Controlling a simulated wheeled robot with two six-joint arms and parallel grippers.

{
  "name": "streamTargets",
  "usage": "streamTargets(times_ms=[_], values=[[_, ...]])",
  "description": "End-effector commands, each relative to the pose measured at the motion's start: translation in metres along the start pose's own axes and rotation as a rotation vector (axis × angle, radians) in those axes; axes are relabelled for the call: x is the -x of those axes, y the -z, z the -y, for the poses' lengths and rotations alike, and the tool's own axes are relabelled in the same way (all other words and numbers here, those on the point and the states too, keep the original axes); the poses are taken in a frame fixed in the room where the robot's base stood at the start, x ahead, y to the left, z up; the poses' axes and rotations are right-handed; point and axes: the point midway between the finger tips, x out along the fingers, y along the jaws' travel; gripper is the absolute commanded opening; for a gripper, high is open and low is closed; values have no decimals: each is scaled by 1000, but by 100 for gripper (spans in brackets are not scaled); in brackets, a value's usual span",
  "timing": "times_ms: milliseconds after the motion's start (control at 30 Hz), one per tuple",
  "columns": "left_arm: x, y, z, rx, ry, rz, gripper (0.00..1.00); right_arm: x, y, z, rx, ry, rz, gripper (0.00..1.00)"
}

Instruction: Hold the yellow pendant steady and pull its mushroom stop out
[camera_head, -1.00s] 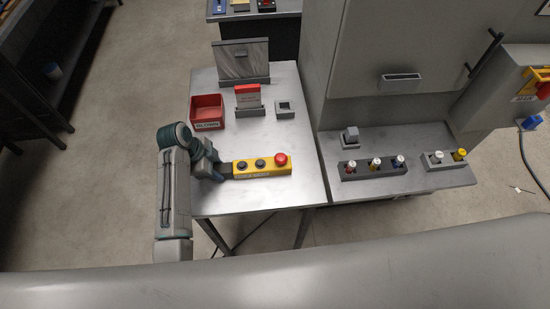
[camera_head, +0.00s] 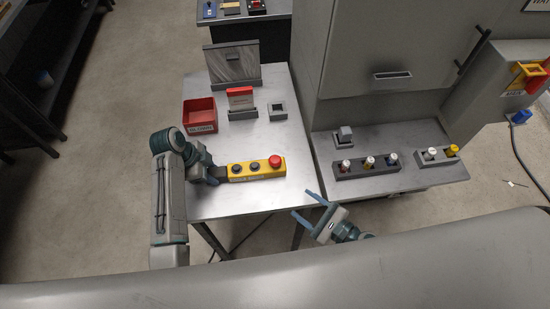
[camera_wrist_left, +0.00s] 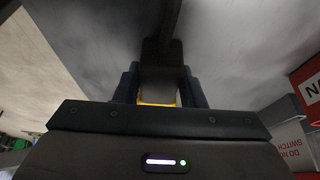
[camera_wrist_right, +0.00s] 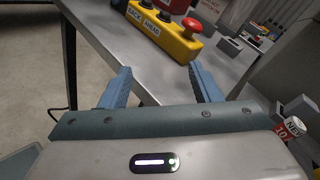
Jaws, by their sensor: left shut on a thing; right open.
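The yellow pendant (camera_head: 257,170) lies on the grey table, with two dark buttons and a red mushroom stop (camera_head: 275,160) at its right end. My left gripper (camera_head: 217,175) is shut on the pendant's left end; the left wrist view shows only a sliver of yellow (camera_wrist_left: 158,103) between its fingers. My right gripper (camera_head: 312,207) is open and empty, off the table's front right corner and apart from the pendant. In the right wrist view the pendant (camera_wrist_right: 160,33) and the red mushroom stop (camera_wrist_right: 192,25) show beyond the open fingers (camera_wrist_right: 160,88).
A red bin (camera_head: 200,115), a holder with a red card (camera_head: 241,100) and a small grey block (camera_head: 277,111) stand behind the pendant. A grey strip with several coloured knobs (camera_head: 366,169) sits on the right-hand bench. The table's front is bare.

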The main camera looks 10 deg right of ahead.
Motion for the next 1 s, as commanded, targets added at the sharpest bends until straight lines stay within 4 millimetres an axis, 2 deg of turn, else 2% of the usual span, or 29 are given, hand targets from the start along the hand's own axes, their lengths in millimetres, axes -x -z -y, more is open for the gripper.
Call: streamTargets(times_ms=[200,400,567,1000], values=[[-2,-1,-1,1,-3,1,0,-24,-3,34,-302,42,86,57],[-2,-1,-1,1,-2,1,0,-36,-7,51,-455,55,133,57],[-2,-1,-1,1,-2,1,0,-52,-10,54,-473,57,141,57],[-1,-1,0,1,-1,1,0,-134,-19,60,-471,56,138,57]])
